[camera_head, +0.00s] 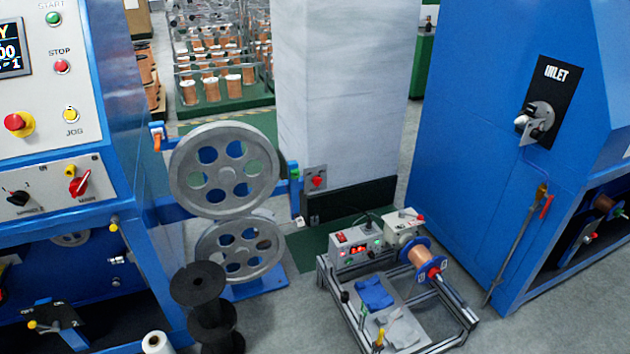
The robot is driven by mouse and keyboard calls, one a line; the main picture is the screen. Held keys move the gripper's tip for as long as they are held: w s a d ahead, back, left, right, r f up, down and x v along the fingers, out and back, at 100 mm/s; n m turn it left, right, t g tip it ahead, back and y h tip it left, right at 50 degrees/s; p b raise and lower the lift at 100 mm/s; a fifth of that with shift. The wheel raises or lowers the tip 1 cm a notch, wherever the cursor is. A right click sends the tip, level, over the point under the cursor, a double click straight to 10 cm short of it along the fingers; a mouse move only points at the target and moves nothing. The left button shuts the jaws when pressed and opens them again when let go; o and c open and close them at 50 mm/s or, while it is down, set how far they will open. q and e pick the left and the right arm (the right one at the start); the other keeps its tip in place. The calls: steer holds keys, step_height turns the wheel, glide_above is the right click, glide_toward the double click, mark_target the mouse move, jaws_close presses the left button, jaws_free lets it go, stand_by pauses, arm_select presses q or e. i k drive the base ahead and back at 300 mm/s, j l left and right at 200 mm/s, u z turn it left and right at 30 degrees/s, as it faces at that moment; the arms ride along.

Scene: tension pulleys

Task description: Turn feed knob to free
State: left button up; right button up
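No knob with a legible "feed" or "free" label shows. On the left blue machine's lower panel are a black rotary knob (18,198) and a red rotary knob (80,187) labelled MAIN, its handle tilted. Two grey spoked pulleys stand beside that machine, an upper one (180,190) above a lower one (205,258). An orange-handled part (157,141) sits at the upper pulley's left. A black INLET plate (553,80) on the right blue machine carries a grey round fitting (541,118). Neither of my grippers is in view.
A metal-framed bench (465,318) with a control box, copper spool (425,258) and gloves stands in front of a pale pillar (345,90). Black spools (198,283) stand at the lower left. A rod leans on the right machine (475,150). Grey floor is clear between bench and pulleys.

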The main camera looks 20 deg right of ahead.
mark_target(316, 180)
steer(key=z, duration=1.7)
steer(key=i+l, duration=0.25)
steer(key=i, duration=0.25)
steer(key=i+l, duration=0.3)
steer(key=i, duration=0.2)
